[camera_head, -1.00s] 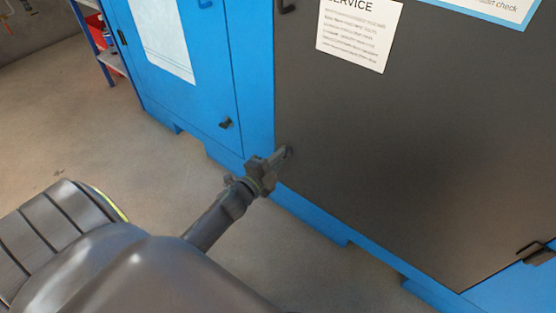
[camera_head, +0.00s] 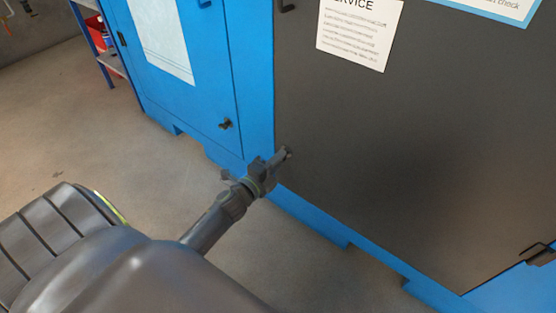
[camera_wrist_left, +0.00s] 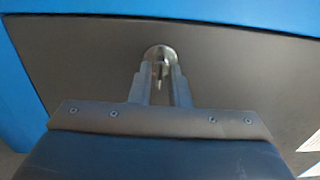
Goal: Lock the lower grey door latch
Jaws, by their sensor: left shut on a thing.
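The grey door (camera_head: 400,150) is a large dark panel set in a blue cabinet and looks closed. Its lower latch (camera_head: 288,152) is a small piece near the door's lower left corner. In the left wrist view the latch (camera_wrist_left: 160,58) shows as a round metal base with a narrow tab between my fingers. My left gripper (camera_head: 280,157) is at the latch, its fingers (camera_wrist_left: 160,80) closed on the tab from both sides. The fingers partly hide the latch in the head view. My right gripper is not in view.
A blue door (camera_head: 180,70) with a black latch (camera_head: 226,124) is to the left. A black handle (camera_head: 537,252) is at lower right. A white service notice (camera_head: 359,32) is on the grey door. Shelving (camera_head: 98,42) stands at the back left. The floor (camera_head: 90,130) left of the cabinet is clear.

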